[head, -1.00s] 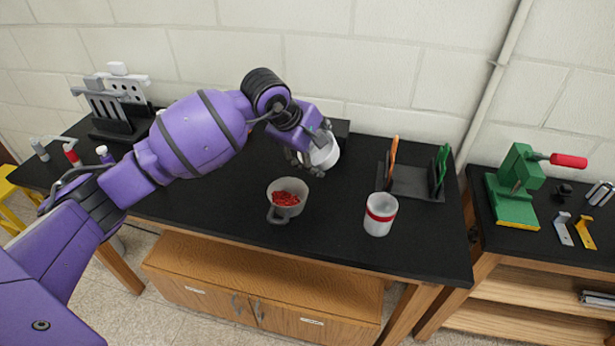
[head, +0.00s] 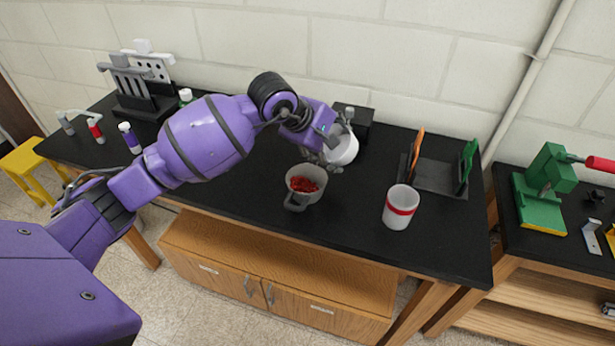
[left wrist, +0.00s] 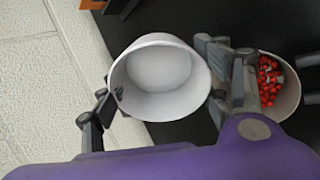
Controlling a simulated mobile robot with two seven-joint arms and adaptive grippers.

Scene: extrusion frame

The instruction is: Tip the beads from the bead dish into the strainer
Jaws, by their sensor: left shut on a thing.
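The bead dish (head: 346,150) is a white round bowl. My left gripper (head: 331,152) is shut on it and holds it tilted, above and to the right of the strainer. In the left wrist view the dish (left wrist: 158,68) shows a bare white inside with no beads visible, between the fingers of my gripper (left wrist: 160,98). The strainer (head: 317,194) is a grey cup with a dark handle toward the front, upright on the black bench. Red beads (head: 303,184) lie inside it. The strainer (left wrist: 287,103) and beads (left wrist: 268,80) also show in the left wrist view. My right gripper is not visible.
A white cup with a red band (head: 400,207) stands right of the strainer. A dark holder (head: 440,178) with orange and green uprights is behind it. A black box (head: 356,122) stands near the wall. Racks and small bottles are at the back left.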

